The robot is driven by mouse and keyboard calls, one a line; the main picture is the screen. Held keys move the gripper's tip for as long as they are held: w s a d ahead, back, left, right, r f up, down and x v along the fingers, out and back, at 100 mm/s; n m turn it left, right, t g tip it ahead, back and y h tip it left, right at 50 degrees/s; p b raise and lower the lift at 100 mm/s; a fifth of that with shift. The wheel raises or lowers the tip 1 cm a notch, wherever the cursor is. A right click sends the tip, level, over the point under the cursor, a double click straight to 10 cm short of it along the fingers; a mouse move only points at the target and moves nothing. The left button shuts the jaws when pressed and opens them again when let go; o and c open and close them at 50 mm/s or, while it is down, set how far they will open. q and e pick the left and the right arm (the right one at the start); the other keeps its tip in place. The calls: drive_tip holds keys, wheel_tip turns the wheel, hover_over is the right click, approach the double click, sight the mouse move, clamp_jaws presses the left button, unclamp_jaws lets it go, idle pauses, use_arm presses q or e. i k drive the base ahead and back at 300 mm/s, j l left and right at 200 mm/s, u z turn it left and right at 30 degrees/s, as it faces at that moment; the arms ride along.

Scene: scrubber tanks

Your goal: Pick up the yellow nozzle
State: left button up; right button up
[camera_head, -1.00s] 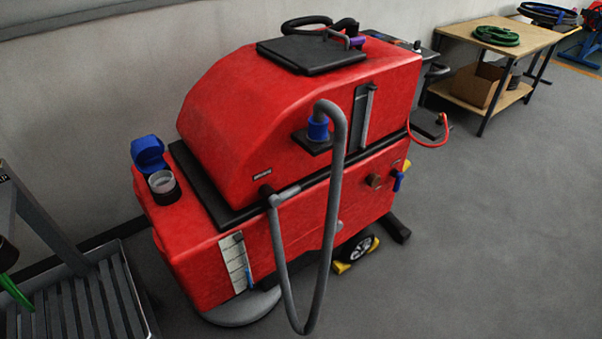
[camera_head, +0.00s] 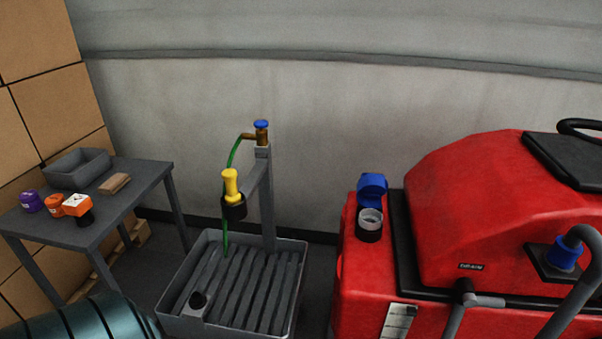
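The yellow nozzle (camera_head: 231,184) stands upright in a black holder (camera_head: 234,209) on the grey stand, left of the middle of the view. A green hose (camera_head: 234,152) runs from the brass tap with a blue handle (camera_head: 261,126) and hangs down below the holder. Neither of my grippers shows in the head view, and nothing is touching the nozzle.
A slatted grey basin (camera_head: 243,287) sits under the stand. A grey table (camera_head: 106,217) with small containers, a bin and a block is at left. The red scrubber (camera_head: 463,217), its blue-capped port open, fills the right. A dark teal ribbed object (camera_head: 88,319) is at bottom left.

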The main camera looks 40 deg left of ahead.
sight(232, 197)
drive_tip(key=u, duration=1.75)
